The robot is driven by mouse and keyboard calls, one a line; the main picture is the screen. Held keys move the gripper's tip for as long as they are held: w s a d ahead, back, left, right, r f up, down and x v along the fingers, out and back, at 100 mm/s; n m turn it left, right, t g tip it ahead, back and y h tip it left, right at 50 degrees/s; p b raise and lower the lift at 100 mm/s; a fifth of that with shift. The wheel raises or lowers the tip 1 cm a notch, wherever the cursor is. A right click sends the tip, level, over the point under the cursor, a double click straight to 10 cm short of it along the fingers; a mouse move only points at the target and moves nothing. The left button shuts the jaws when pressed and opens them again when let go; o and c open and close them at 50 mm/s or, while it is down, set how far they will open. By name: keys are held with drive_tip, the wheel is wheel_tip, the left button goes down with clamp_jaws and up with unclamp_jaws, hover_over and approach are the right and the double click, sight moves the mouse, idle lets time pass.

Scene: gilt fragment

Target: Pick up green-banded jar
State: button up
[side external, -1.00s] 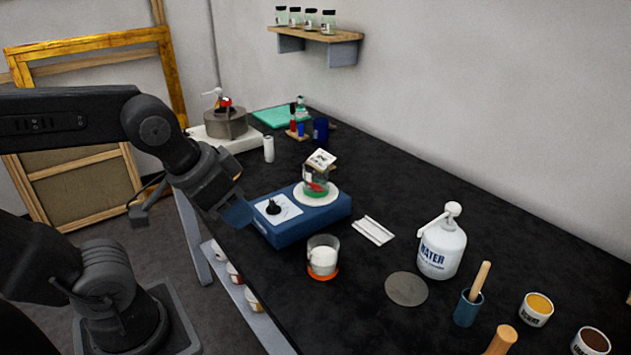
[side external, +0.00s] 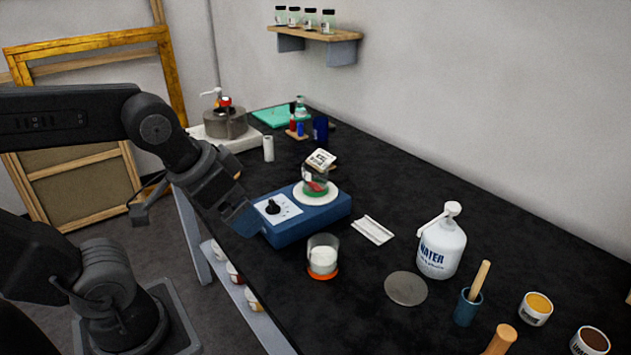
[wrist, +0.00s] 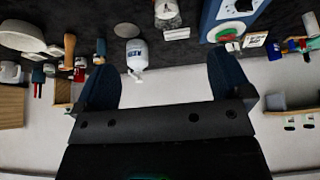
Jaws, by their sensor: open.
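The green-banded jar (side external: 316,181) is a clear glass with a green band near its base and something red in or behind it. It stands on the round white plate of a blue stirrer box (side external: 300,222). In the wrist view the band shows small near the top (wrist: 228,38), beyond the fingers. My gripper (side external: 240,215) is open and empty at the left end of the blue box, apart from the jar. The wrist view shows its two dark blue fingers spread wide (wrist: 165,82).
An orange-banded glass with white contents (side external: 322,258) stands in front of the box. A label card (side external: 321,159) is behind the jar.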

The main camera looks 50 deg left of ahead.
drive_tip(key=w+a+r+n+g+y, duration=0.1)
drive_tip(key=w+a+r+n, duration=0.25)
drive_tip(key=w, duration=0.55)
drive_tip(key=n+g+y, duration=0.2)
drive_tip(key=n+g, duration=0.1)
drive_tip(key=n, duration=0.7)
hover_over(315, 170)
drive_tip(key=s+d, duration=0.3)
drive_tip(key=d, duration=0.3)
wheel_tip(315, 170, down, 5)
drive_tip(key=x, duration=1.3)
drive_tip(key=shift+s+a, duration=0.1)
drive_tip(key=shift+a, duration=0.25)
drive_tip(key=shift+c, duration=0.5)
drive_tip(key=c, duration=0.9)
drive_tip(key=shift+c, duration=0.6)
